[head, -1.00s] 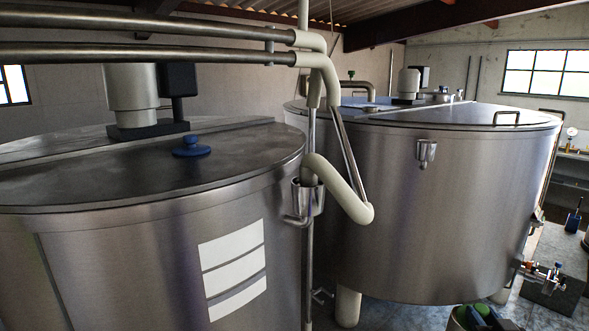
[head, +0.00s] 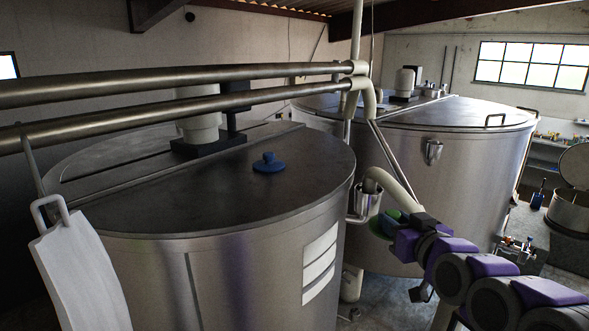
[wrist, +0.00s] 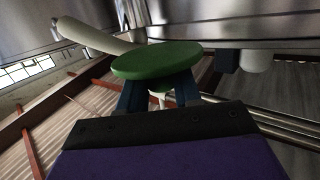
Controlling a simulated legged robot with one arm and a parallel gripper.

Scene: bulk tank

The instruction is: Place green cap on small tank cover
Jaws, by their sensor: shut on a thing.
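The green cap is a round green disc (wrist: 155,62), held between the dark blue fingers of my gripper (wrist: 158,90) in the wrist view. In the head view the cap (head: 377,224) is partly hidden by my gripper (head: 395,221), low in front of the gap between two steel tanks. The near tank's flat grey cover (head: 215,205) carries a blue knobbed cap (head: 269,163) at its right. My gripper is to the right of this cover and apart from it. The far tank's cover (head: 450,112) is behind. I cannot tell which cover is called small.
Two steel pipes (head: 240,100) cross above the near cover. A motor (head: 198,118) stands on it. A white paddle (head: 80,270) is at the lower left. A lidded pot (head: 572,208) is at right.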

